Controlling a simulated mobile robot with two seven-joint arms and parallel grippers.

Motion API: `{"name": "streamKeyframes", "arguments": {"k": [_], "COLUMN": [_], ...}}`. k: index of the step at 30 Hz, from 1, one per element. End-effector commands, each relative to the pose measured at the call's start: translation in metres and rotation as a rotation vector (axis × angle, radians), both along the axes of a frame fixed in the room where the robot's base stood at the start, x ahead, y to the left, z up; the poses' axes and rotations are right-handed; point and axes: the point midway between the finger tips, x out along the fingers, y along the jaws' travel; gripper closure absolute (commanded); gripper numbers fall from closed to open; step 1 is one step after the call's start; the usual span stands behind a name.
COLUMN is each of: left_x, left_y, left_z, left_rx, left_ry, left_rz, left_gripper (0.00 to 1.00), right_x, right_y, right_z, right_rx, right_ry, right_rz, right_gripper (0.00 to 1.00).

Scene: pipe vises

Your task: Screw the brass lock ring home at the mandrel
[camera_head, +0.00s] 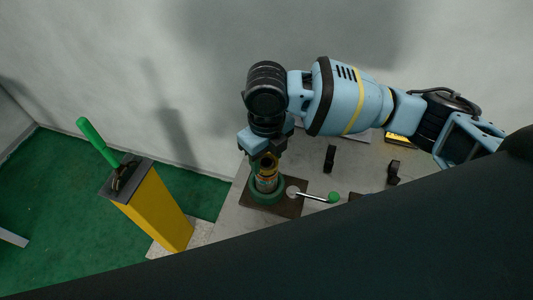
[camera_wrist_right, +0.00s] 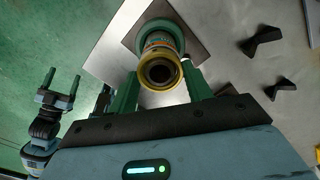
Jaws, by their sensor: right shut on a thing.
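The brass lock ring (camera_wrist_right: 160,71) shows in the right wrist view as a yellow ring with a dark bore, at the upper end of the mandrel (camera_wrist_right: 159,38). In the head view the mandrel (camera_head: 266,180) stands upright in a green round base (camera_head: 267,193) on a brown plate. My right gripper (camera_head: 265,157) comes down over its top. In the wrist view the green fingers of my right gripper (camera_wrist_right: 162,85) are on either side of the ring, shut on it. Threads and seating are hidden. My left gripper (camera_wrist_right: 59,82) is open and empty at the wrist view's left.
A lever with a green knob (camera_head: 334,197) lies beside the base. Black brackets (camera_head: 330,158) stand on the grey tabletop (camera_head: 310,175). A dark foreground shape hides the table's front.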

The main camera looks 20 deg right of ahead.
Motion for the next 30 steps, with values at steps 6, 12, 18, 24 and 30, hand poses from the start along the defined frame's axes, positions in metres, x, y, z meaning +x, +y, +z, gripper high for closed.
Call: {"name": "streamKeyframes", "arguments": {"k": [6,12,18,24,30], "left_x": [0.000,-0.001,0.000,0.000,0.000], "left_y": [0.000,0.000,-0.001,-0.002,-0.003], "left_z": [0.000,0.000,0.000,0.000,0.001], "left_rx": [-0.001,-0.001,-0.004,-0.006,-0.007], "left_ry": [0.001,0.001,0.001,0.001,-0.001], "left_rz": [0.001,0.001,0.003,0.006,0.006], "left_gripper": [0.26,0.26,0.26,0.26,0.26], "right_x": [0.000,0.000,0.000,0.000,0.001], "right_y": [0.000,0.000,0.000,0.000,0.000], "right_z": [-0.004,-0.006,-0.006,-0.006,0.012], "right_rx": [0.000,0.000,0.000,0.000,0.001], "right_ry": [0.001,0.000,0.000,0.001,-0.004], "right_rz": [0.000,0.000,0.000,0.000,0.001], "right_gripper": [0.72,0.43,0.25,0.25,0.25]}}
